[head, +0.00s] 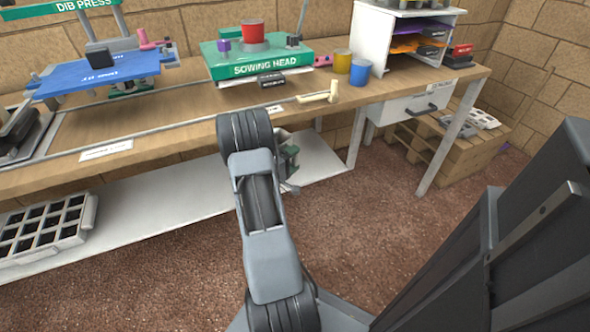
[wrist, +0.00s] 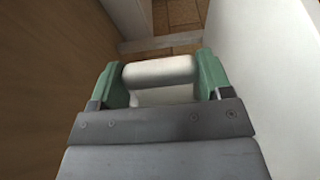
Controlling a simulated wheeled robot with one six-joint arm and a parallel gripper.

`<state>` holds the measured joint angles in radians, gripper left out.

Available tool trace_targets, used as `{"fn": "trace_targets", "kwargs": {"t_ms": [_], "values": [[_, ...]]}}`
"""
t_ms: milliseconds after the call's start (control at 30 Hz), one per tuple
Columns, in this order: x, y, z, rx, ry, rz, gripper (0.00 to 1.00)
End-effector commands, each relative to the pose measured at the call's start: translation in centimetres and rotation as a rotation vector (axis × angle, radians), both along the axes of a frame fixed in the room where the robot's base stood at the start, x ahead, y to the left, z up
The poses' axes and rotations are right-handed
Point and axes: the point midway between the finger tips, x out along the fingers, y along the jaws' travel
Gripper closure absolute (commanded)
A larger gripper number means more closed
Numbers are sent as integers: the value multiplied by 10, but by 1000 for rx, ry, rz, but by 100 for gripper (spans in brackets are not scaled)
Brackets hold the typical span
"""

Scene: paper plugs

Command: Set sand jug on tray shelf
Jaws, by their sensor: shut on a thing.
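The wooden bench top (head: 190,125) overhangs the shelf. It bears a blue press (head: 100,75), a green sowing head (head: 260,58), blue and yellow cups (head: 360,72) and a cream tool (head: 318,95). The cell tray (head: 45,230) is far left; the shelf's middle is clear. A bench leg (head: 356,140) stands right.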

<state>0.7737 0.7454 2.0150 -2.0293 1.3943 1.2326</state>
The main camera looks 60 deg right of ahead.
Motion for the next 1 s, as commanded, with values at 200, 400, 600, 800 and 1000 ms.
{"fn": "trace_targets", "kwargs": {"t_ms": [200, 400, 600, 800, 1000], "values": [[-1, -6, -8, 0, 1, -1, 52], [-2, -11, -34, 2, 2, 0, 52], [-2, -11, -43, 0, -1, 0, 52], [-2, -11, -44, 0, 0, 0, 52], [-2, -10, -46, 1, 1, 0, 23]]}}
